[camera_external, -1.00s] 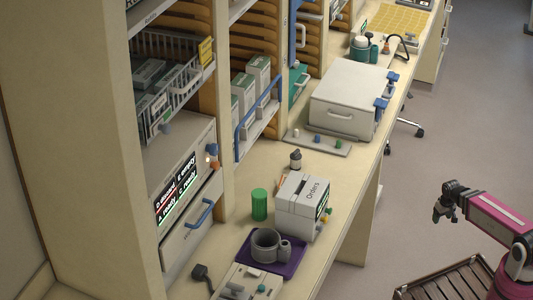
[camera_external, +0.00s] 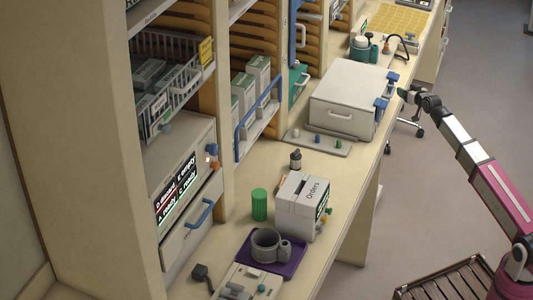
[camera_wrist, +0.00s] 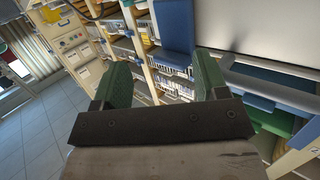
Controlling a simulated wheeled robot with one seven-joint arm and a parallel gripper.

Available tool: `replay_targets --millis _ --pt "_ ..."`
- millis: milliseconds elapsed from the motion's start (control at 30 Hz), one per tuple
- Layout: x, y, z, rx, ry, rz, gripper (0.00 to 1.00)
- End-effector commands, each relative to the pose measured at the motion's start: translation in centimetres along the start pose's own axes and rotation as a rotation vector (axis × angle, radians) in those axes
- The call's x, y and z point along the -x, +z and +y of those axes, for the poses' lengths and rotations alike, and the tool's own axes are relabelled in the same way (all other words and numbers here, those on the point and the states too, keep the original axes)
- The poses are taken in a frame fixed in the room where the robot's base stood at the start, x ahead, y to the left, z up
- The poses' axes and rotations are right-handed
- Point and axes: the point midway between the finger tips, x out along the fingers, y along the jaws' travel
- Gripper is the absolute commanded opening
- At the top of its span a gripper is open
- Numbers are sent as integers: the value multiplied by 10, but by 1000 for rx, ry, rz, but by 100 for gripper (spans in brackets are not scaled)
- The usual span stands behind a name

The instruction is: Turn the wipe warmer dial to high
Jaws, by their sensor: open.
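A white box-shaped unit (camera_external: 348,97), possibly the wipe warmer, stands on the counter with a front handle and blue fittings (camera_external: 392,77) on its right side. No dial or markings are readable, so I cannot tell which part is the dial. My gripper (camera_external: 403,94) is just right of the unit, near the blue fittings and beyond the counter edge. In the wrist view my gripper (camera_wrist: 162,76) has its two green-padded fingers apart with nothing between them. A blue block (camera_wrist: 174,25) and a large pale surface (camera_wrist: 255,30) show ahead of the fingers.
The counter (camera_external: 335,185) runs along the shelving. It holds a white box labelled Orders (camera_external: 297,207), a green cylinder (camera_external: 259,205), a purple tray (camera_external: 290,266) and a strip with small knobs (camera_external: 317,143). A slatted crate (camera_external: 450,283) stands on the floor. Open floor lies right of the counter.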

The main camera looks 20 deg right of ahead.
Motion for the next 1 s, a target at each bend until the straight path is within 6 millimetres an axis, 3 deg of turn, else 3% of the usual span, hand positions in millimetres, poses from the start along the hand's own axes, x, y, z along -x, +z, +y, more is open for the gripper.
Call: replay_targets --millis 33,100,267,333,400,667,1000 --pt "-4 -28 -2 1 -1 51 67" --pt "-4 -60 -5 3 -2 115 67" --pt "-1 -126 -15 9 -7 248 67" --pt "0 -154 -26 20 -14 301 67" --pt "2 -180 -50 50 -29 346 67" --pt "1 -190 -156 211 -100 339 67" --pt "21 -187 -341 501 -217 328 67"
